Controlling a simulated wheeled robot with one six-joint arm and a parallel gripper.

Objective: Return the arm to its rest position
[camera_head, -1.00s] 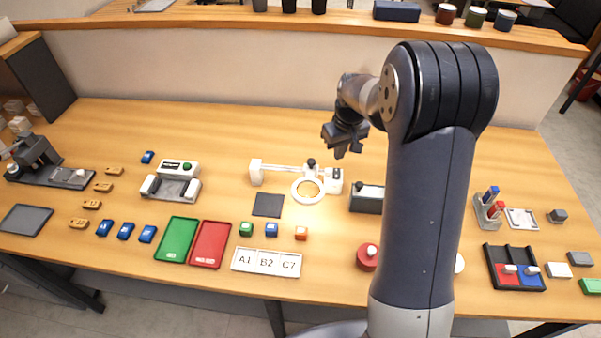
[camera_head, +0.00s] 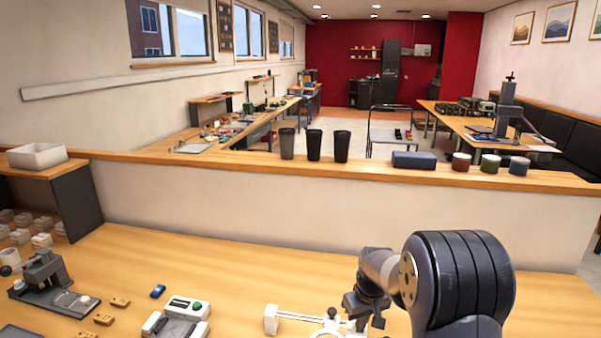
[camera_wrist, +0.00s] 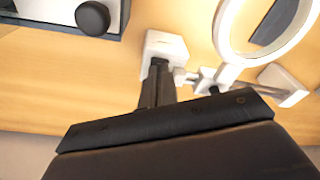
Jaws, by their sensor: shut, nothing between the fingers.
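My gripper (camera_head: 364,312) is dark and hangs from the folded arm at the lower right of the head view. It is shut and empty, above the wooden workbench (camera_head: 230,262). In the wrist view my gripper's fingers (camera_wrist: 158,68) are together, pointing toward the white base block (camera_wrist: 165,47) of a ring-lamp stand. I cannot tell the exact gap between them. My arm's lower links are cut off by the bottom of the head view.
The white ring lamp (camera_wrist: 228,40) lies close beyond the fingers. A dark-edged device with a black knob (camera_wrist: 92,18) is at the wrist view's upper left. A low partition (camera_head: 250,215) with black cups (camera_head: 314,145) runs behind the bench.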

